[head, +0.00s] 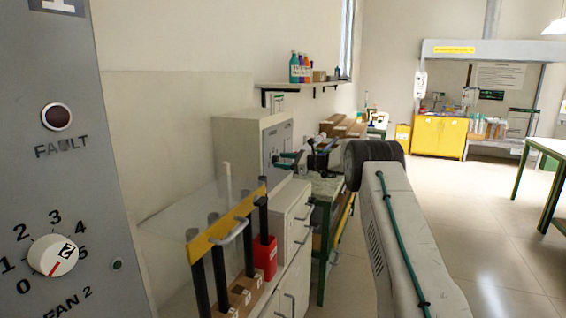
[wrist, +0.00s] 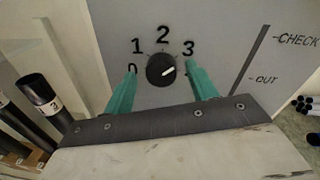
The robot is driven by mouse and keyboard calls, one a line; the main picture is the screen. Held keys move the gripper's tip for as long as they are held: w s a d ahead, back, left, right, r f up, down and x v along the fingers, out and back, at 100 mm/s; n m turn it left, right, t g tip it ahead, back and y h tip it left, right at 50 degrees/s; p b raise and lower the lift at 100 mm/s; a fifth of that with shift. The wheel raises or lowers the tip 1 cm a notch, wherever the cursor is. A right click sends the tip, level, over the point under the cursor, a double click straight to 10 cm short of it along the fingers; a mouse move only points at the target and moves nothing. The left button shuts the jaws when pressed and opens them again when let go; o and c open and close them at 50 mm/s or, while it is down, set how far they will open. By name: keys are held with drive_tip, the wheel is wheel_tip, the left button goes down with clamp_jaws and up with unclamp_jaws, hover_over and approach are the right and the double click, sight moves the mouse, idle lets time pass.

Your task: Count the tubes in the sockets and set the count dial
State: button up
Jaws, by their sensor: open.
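The count dial (wrist: 160,69) is a black knob with a white mark on a grey panel, in the wrist view. Its mark points right and slightly up, a little below the printed 3. Numbers 0 to 3 show; my right finger covers the panel just below the 3. My gripper (wrist: 162,90) is open, its teal fingers either side of the dial; contact is unclear. It also shows in the head view (head: 291,160), at the grey cabinet's front. Black tubes (head: 219,262) stand upright under a yellow bar. A black tube (wrist: 43,95) labelled 3 shows at left in the wrist view.
A grey panel with a white FAN 2 knob (head: 53,255) stands close at left. A red box (head: 265,257) sits by the tubes. Dark rods (wrist: 306,104) lie at the wrist view's right edge. The floor (head: 480,220) at right is clear.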

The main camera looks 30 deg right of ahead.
drive_tip(key=v, duration=0.7)
drive_tip(key=shift+s+d, duration=0.2)
drive_tip(key=shift+s, duration=0.05)
